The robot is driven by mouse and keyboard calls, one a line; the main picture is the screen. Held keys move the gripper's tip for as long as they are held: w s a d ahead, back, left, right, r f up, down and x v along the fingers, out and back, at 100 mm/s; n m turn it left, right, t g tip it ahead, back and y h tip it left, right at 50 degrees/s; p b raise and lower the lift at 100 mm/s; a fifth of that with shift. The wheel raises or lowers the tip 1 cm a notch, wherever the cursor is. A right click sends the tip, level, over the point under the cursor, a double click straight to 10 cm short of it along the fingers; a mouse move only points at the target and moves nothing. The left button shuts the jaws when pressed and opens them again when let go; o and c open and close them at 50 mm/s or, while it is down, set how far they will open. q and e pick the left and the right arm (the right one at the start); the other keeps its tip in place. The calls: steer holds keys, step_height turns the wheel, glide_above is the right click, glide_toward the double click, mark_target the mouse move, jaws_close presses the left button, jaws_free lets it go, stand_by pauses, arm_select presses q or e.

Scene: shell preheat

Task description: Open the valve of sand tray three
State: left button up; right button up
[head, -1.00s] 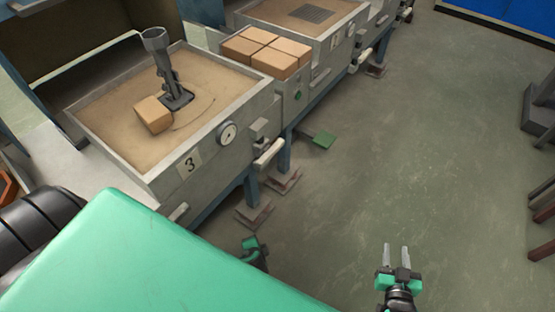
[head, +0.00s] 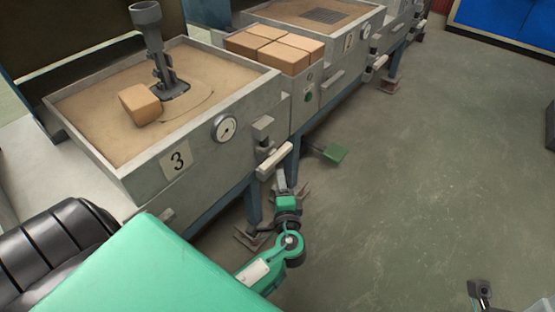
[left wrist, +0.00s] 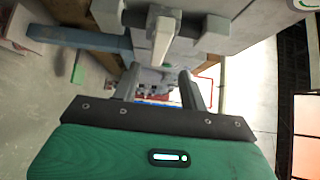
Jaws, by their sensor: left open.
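Sand tray three (head: 205,160) is a grey metal box of sand with a "3" plate on its front, left in the head view. Its valve (head: 263,130) sits on the front right of the gauge, with a pale bar handle (head: 274,161) below. My left gripper (head: 281,178) is just below that handle, partly covered by its own wrist. In the left wrist view its two fingers (left wrist: 158,82) are apart and empty, with a pale handle (left wrist: 162,40) ahead between them; contact is not visible. My right gripper (head: 479,289) is small and cut off at the bottom edge.
A round gauge (head: 224,127) is left of the valve. A funnel on a stand (head: 150,45) and a tan block (head: 140,104) stand in the sand. Several tan blocks (head: 275,48) lie on the neighbouring bench. A green pedal (head: 333,152) sticks out low.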

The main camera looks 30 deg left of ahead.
mark_target(277, 162)
arm_select(q)
steer(key=b+x, duration=0.1)
steer(key=x, duration=0.9)
steer(key=shift+w+a+f+b, duration=0.1)
steer(key=shift+w+a+b, duration=0.15)
steer(key=shift+w+b, duration=0.05)
jaws_close()
